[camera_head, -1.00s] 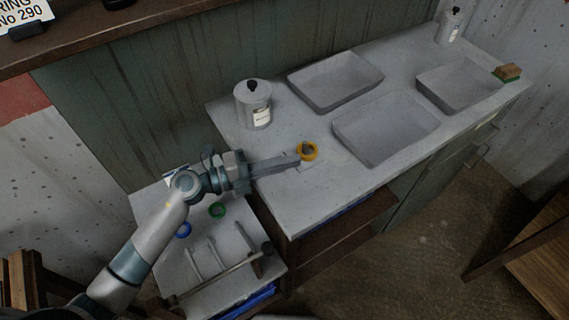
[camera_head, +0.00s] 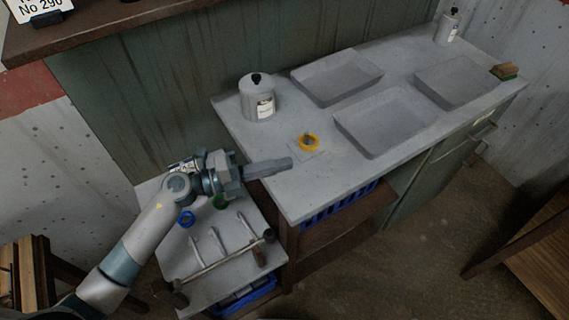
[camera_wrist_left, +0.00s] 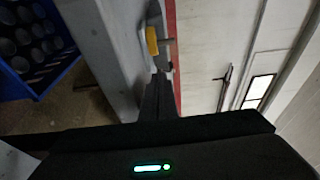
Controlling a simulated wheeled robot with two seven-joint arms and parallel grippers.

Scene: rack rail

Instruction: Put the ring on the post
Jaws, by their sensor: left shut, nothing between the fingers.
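A yellow ring (camera_head: 309,143) sits around a short grey post (camera_head: 308,136) on a small pale base on the grey counter. In the left wrist view the yellow ring (camera_wrist_left: 152,41) is low on the post (camera_wrist_left: 168,43), whose tip sticks out beyond it. My left gripper (camera_head: 286,163) is shut and empty, just left of and nearer than the ring, apart from it. Its fingers also show in the left wrist view (camera_wrist_left: 158,85), below the ring. My right gripper is not in view.
A lidded canister (camera_head: 257,98) stands behind the post, and shallow trays (camera_head: 386,122) lie to the right. On the lower side table are a blue ring (camera_head: 187,218), a partly hidden green ring (camera_head: 220,202) and a rod with prongs (camera_head: 222,262). The counter's front left is clear.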

